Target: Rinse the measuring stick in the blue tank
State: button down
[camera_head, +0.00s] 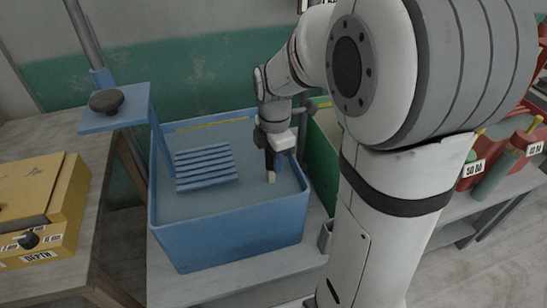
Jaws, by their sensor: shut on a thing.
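The blue tank (232,243) stands open on a pale bench in the middle of the head view, filled with greyish liquid. My gripper (271,163) points down inside the tank's right part. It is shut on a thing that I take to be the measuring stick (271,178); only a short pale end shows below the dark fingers. Most of the stick is hidden by my gripper. I cannot tell how deep its end is in the liquid.
A blue slatted rack (205,167) lies in the tank, left of my gripper. A blue bracket with a dark knob (107,102) rises at the tank's left. A yellow box (38,205) sits on the left table. A green bin (323,150) stands close on the right.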

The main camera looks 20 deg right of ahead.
dwell(0.3)
notch_tip(320, 180, up, 29)
jog(key=p, duration=2.2)
